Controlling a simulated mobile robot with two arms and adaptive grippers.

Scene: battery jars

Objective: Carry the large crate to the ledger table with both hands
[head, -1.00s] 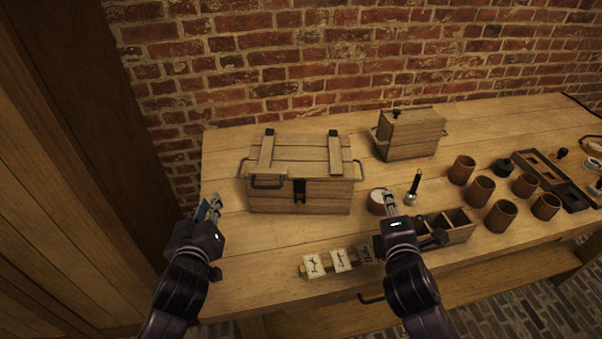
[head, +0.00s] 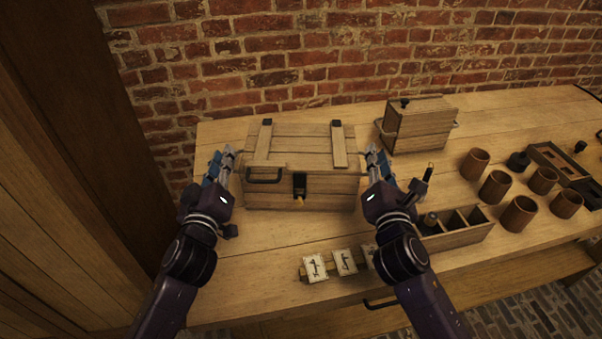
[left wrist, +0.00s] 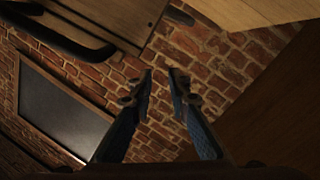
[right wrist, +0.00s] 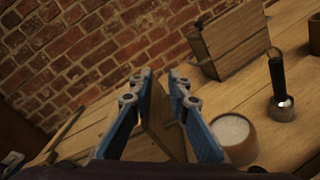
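The large crate (head: 325,190) is a wooden chest with two lid battens, a dark front latch and a dark handle (head: 264,181), standing on the wooden table. My left gripper (head: 224,162) is beside its left end and my right gripper (head: 376,160) is beside its right end. In the left wrist view, the fingers (left wrist: 160,73) are apart with only brick wall showing between them. In the right wrist view, the fingers (right wrist: 158,74) are apart, with wood showing beyond the gap. Contact with the end handles cannot be made out. I cannot identify the ledger table.
A smaller wooden crate (head: 418,125) stands at the back right. A divided box (head: 456,238), several brown cups (head: 495,187) and cards (head: 315,268) are right and in front. A brick wall (head: 290,60) stands behind. Wood panelling (head: 60,190) is close on the left.

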